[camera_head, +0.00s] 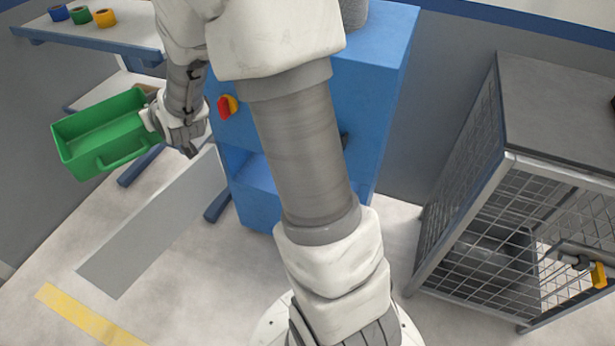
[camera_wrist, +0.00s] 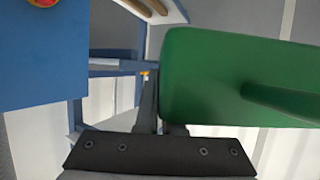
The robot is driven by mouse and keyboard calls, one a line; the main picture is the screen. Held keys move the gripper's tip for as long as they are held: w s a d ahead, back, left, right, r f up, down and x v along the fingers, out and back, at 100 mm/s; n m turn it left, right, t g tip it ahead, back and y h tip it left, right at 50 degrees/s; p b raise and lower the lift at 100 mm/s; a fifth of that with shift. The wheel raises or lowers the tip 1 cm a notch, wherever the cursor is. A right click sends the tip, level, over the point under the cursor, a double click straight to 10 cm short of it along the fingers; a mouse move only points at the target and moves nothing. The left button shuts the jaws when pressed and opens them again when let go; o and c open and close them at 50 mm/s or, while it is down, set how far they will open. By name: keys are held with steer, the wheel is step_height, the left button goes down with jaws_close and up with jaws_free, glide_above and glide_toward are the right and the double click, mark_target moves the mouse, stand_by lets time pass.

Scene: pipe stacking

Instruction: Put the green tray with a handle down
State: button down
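The green tray with a handle (camera_head: 82,128) is at the left in the head view, open side up and a little tilted, in the air above the floor. Its handle (camera_head: 125,157) is on the near side. My gripper (camera_head: 153,120) is at the tray's right end, shut on its wall. In the wrist view the tray (camera_wrist: 215,80) fills the right side. One finger of my gripper (camera_wrist: 160,112) shows just left of the tray, and the other is mostly hidden by it.
A white table (camera_head: 115,38) with blue, green and orange rings (camera_head: 80,15) stands behind the tray. A blue cabinet (camera_head: 375,75) with a red and yellow switch (camera_head: 227,106) is right of my gripper. A mesh cage (camera_head: 500,200) stands at the right. Open floor lies below.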

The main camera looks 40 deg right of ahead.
step_height(320, 180, down, 6)
steer(key=b, duration=0.4)
steer(key=shift+a, duration=0.15)
steer(key=shift+f, duration=0.15)
steer(key=shift+r, duration=0.35)
